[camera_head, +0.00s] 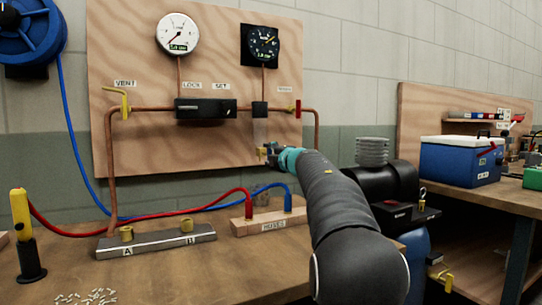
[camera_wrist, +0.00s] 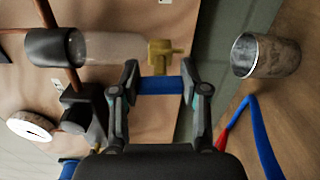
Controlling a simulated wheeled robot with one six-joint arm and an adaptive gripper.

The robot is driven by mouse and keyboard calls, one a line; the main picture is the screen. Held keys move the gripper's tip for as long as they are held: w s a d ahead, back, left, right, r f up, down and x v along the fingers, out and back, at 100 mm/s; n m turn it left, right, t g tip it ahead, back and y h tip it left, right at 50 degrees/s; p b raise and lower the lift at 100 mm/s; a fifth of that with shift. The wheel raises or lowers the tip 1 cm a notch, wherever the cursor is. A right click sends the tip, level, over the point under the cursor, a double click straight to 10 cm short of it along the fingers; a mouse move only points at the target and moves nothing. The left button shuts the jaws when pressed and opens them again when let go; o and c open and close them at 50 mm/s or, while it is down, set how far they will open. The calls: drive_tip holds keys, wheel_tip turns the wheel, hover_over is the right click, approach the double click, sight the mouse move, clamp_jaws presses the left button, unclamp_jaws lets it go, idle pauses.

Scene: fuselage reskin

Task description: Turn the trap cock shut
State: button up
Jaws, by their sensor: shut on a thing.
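The trap cock (camera_wrist: 165,50) is a small brass fitting at the lower end of a clear, pale trap bowl (camera_wrist: 110,46) in the wrist view. A blue bar, seemingly the cock's handle (camera_wrist: 160,85), lies between my fingers. My gripper (camera_wrist: 160,88) is shut on this bar, one finger at each end. In the head view my gripper (camera_head: 268,152) is at the trap's lower end, in front of the board; the trap bowl (camera_head: 260,130) is faint there. My fingers largely hide the cock in that view.
The hose block (camera_head: 270,224) with red and blue hoses is close by. Copper pipes and gauges are on the board (camera_head: 215,55).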

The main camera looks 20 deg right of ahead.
drive_tip(key=shift+m, duration=0.6)
drive_tip(key=o, duration=1.2)
drive_tip(key=shift+c, duration=0.2)
drive_tip(key=shift+s, duration=0.15)
drive_tip(key=s, duration=1.1)
drive_tip(key=shift+s+d, duration=0.2)
drive_tip(key=shift+s, duration=0.15)
